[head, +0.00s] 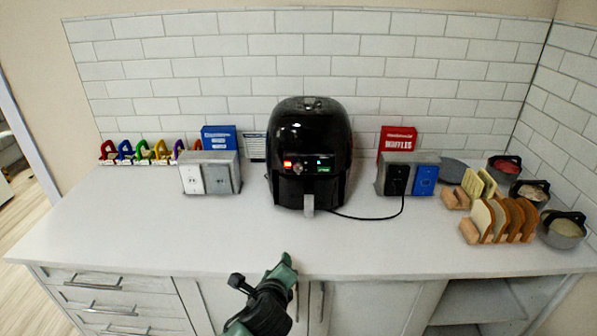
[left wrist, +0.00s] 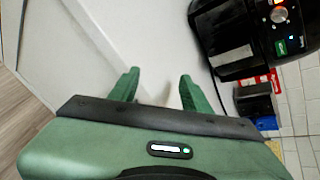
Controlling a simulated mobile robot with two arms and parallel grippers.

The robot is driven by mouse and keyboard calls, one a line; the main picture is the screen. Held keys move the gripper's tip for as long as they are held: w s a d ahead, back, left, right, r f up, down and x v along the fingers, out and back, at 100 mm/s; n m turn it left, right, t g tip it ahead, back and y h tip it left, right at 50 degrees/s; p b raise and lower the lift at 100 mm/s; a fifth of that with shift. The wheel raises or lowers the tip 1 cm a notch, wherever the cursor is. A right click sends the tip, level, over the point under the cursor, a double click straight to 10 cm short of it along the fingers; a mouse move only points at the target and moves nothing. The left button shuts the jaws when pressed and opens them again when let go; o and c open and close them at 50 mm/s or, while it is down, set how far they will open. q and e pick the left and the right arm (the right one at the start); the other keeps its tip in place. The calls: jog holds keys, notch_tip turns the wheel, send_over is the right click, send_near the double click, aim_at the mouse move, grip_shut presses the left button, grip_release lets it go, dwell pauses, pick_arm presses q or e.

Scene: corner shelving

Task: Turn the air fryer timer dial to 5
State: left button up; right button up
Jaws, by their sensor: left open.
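The black air fryer (head: 312,130) stands upright on the white counter, at its back centre. Its front panel has an orange-lit display, a green-lit display and a small round timer dial (head: 298,168) between them. The dial's setting is too small to read. In the left wrist view the air fryer (left wrist: 235,35) is at the upper right, with the silver dial (left wrist: 278,15) near the top edge. My left gripper (head: 284,266) is at the counter's front edge, in front of the fryer and apart from it. In the left wrist view its fingers (left wrist: 160,75) are spread and empty. My right gripper is not in view.
Outlet boxes (head: 210,172) (head: 408,175) stand on both sides of the fryer, and a black cord runs to the right one. Bread slices (head: 500,218) in a rack and several pots (head: 563,228) are at the right. The counter before the fryer is clear.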

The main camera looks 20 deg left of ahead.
pick_arm(q)
jog(key=w+r+m+t, duration=0.3)
jog(key=w+r+m, duration=0.4)
jog(key=m+t, duration=0.3)
jog(key=m, duration=0.6)
send_near(297, 170)
jog(key=x, duration=0.8)
jog(key=shift+p, duration=0.3)
jog(key=shift+d, duration=0.1)
grip_shut()
